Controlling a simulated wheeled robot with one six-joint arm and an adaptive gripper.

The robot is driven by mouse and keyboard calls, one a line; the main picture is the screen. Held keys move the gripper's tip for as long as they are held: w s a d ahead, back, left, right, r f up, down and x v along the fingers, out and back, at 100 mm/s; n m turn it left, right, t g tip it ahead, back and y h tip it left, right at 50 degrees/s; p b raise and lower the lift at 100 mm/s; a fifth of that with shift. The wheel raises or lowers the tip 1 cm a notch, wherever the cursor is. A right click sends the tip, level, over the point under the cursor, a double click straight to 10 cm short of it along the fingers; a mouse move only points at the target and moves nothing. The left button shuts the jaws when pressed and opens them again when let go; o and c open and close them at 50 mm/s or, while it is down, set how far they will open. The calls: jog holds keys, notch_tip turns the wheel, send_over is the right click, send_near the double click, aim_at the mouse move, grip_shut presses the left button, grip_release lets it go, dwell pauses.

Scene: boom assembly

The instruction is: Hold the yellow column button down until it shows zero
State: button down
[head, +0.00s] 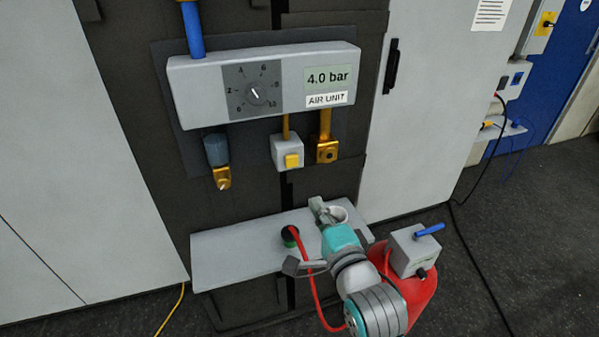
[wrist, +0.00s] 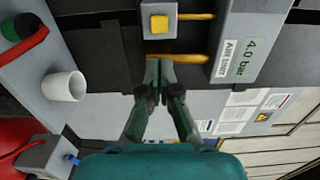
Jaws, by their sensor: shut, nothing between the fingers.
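The yellow button (head: 292,161) sits on the front of a small grey box (head: 281,146) hanging under the air unit. It also shows in the wrist view (wrist: 159,23). The air unit panel (head: 212,100) has a round dial (head: 254,92), and its display (head: 328,79) reads 4.0 bar. My gripper (head: 317,203) is below the button in the head view, over the shelf. In the wrist view my gripper (wrist: 160,64) has its fingertips together and empty, apart from the button in the picture. No contact with the button is visible.
A grey shelf (head: 230,256) juts out below, carrying a white cup (head: 338,212) and a dark green-topped fitting (head: 290,236) with a red hose. Brass fittings (head: 326,150) hang beside the button box. A red tank (head: 412,300) with a grey box stands at right.

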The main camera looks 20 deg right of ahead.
aim_at(293, 162)
jog(key=w, duration=1.4)
jog(key=shift+w, duration=0.6)
jog(key=shift+w+r, duration=0.2)
jog(key=shift+r, duration=0.15)
jog(key=shift+w, duration=0.1)
jog(key=shift+w+f, duration=0.2)
jog(key=shift+w, duration=0.15)
jog(key=shift+s+f, duration=0.2)
dwell(0.9)
